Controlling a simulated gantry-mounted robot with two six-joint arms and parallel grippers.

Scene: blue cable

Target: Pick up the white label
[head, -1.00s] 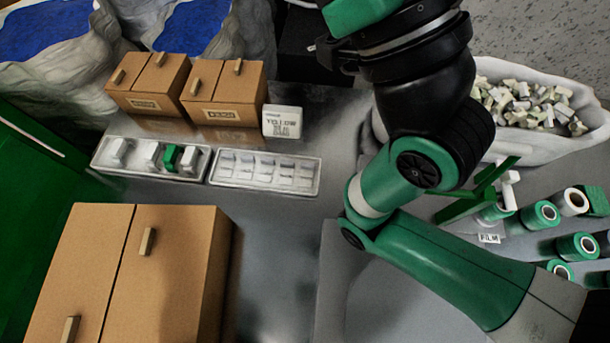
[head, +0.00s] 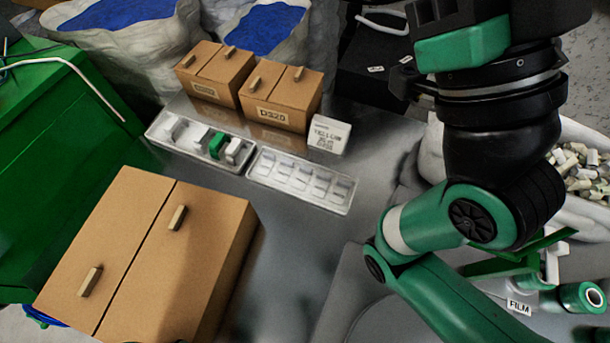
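A white label-like block (head: 328,134) with dark printed text stands at the right end of the cardboard boxes, at the back of the grey table. A small white label (head: 519,307) reading FILM lies at lower right, beside my arm. Two tiny white labels (head: 376,69) lie on a black surface at the back. Which one the task names, I cannot tell. One green and black arm of mine crosses the right side and runs out at the bottom edge. Neither of my grippers shows.
Two small cardboard boxes (head: 288,98) and two silver trays (head: 301,181) stand at the back. A large cardboard box (head: 150,265) is at front left. The middle table is clear.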

